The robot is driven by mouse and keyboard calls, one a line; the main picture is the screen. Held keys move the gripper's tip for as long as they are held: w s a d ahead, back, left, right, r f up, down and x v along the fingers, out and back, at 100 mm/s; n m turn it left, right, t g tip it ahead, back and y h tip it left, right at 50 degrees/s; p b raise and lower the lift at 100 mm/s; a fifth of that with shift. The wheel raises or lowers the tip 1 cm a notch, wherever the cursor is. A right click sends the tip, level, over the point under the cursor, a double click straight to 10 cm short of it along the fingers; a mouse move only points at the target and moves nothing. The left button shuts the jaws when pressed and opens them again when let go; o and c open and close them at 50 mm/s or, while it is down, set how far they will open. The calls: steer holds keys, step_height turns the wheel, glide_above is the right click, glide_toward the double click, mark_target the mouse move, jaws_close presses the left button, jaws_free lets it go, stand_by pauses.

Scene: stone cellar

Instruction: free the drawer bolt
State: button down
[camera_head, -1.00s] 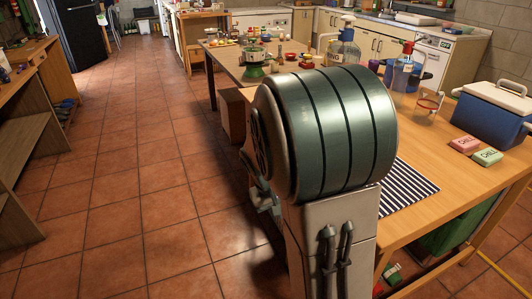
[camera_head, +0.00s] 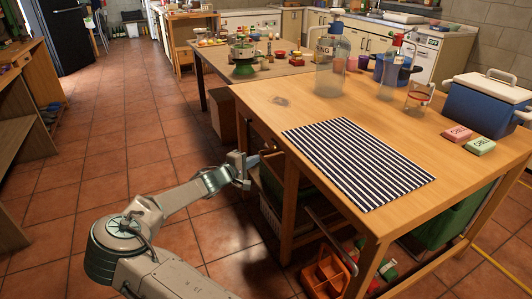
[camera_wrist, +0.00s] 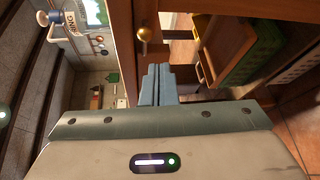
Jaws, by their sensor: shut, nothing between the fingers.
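In the wrist view, a small brass fitting with a round knob (camera_wrist: 145,35) sits on a reddish-brown wooden panel (camera_wrist: 118,50). It looks like the bolt, but I cannot tell whether it is thrown or drawn. My gripper shows in the wrist view (camera_wrist: 157,70) with its blue-grey fingers together and empty. Its tips appear just below the knob in the picture, and I see no contact. In the head view, my gripper (camera_head: 246,167) is low at the left side of the wooden table (camera_head: 270,97), below its top. The fitting cannot be made out there.
Glass bottles stand behind. An orange caddy (camera_head: 325,274) is below the table. Tiled floor on the left (camera_head: 100,170) is clear.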

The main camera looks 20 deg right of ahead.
mark_target(275, 149)
steer(key=w+a+n+t, duration=0.1)
steer(key=w+a, duration=0.1)
steer(key=shift+w+a+r+n+t, duration=0.15)
steer(key=shift+w+a+n+t, duration=0.05)
steer(key=shift+a+n+t, duration=0.2)
steer(key=shift+d, duration=0.1)
steer(key=w+d+b, duration=0.1)
steer(key=d, duration=0.8)
steer(key=shift+w+d, duration=0.2)
steer(key=shift+b, duration=0.3)
